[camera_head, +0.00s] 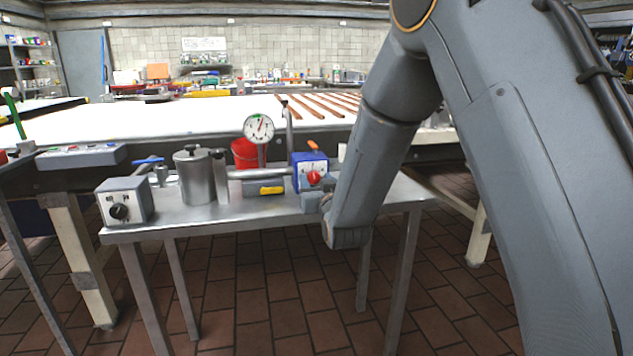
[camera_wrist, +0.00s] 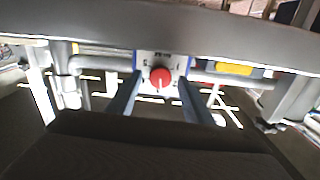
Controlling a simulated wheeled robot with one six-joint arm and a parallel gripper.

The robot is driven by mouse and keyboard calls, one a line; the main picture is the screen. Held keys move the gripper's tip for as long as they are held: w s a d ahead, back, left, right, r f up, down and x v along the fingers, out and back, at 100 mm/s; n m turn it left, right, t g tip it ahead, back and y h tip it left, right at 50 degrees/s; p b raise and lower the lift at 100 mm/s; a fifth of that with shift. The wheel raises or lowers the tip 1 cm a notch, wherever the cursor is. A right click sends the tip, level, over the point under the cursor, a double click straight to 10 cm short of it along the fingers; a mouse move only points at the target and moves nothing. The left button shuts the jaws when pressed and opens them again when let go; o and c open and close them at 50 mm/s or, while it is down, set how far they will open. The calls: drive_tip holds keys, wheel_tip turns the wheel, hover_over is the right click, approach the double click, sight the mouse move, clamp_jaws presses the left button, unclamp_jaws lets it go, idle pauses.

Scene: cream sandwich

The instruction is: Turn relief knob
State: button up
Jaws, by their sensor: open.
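The relief knob (camera_head: 314,178) is red with a pale pointer mark and sits on the white front of a blue box (camera_head: 298,172) on the steel bench. In the wrist view the red knob (camera_wrist: 161,77) is near the middle, on its white plate. My gripper (camera_wrist: 160,84) is open, with one finger to the left of the knob and one to the right. Neither finger visibly touches it. I cannot tell how far the tips are from the plate. In the head view my forearm hides most of the gripper.
The steel bench (camera_head: 270,211) also carries a grey box with a black knob (camera_head: 122,203), a metal canister (camera_head: 194,176), a dial gauge (camera_head: 259,128) and a red bucket (camera_head: 243,152). A horizontal pipe (camera_head: 262,173) runs into the blue box. A long white table stands behind.

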drive_tip(key=shift+w+a, duration=0.1)
drive_tip(key=shift+w, duration=0.15)
drive_tip(key=c, duration=1.1)
drive_tip(key=shift+o, duration=0.2)
drive_tip(key=shift+m, duration=0.3)
drive_tip(key=shift+m+b, duration=0.4)
drive_tip(key=shift+m, duration=2.2)
